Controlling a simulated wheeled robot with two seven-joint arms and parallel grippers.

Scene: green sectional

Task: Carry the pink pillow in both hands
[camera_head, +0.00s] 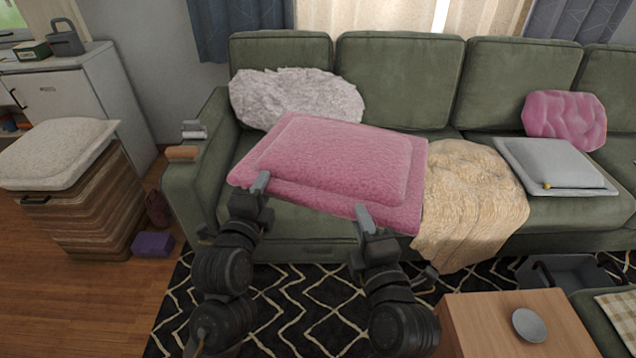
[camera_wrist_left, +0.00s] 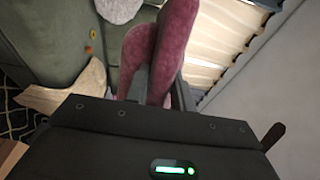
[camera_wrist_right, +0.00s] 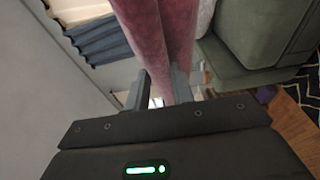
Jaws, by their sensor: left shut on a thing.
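The pink pillow (camera_head: 335,157) is a plump rectangle with a flat border, tilted in front of the green sofa. My left gripper (camera_head: 258,186) is shut on its near left edge; in the left wrist view the pillow (camera_wrist_left: 172,50) rises edge-on from between the fingers. My right gripper (camera_head: 366,222) is at its near right edge. In the right wrist view the pillow's edge (camera_wrist_right: 150,40) lies between the right fingers, but I cannot tell whether they are closed on it. The pillow hides part of the sofa seat.
The green sofa (camera_head: 400,75) holds a white fluffy cushion (camera_head: 297,97), a beige throw (camera_head: 470,200), a grey cushion (camera_head: 555,167) and another pink cushion (camera_head: 564,120). A wooden table (camera_head: 505,325) stands at the lower right.

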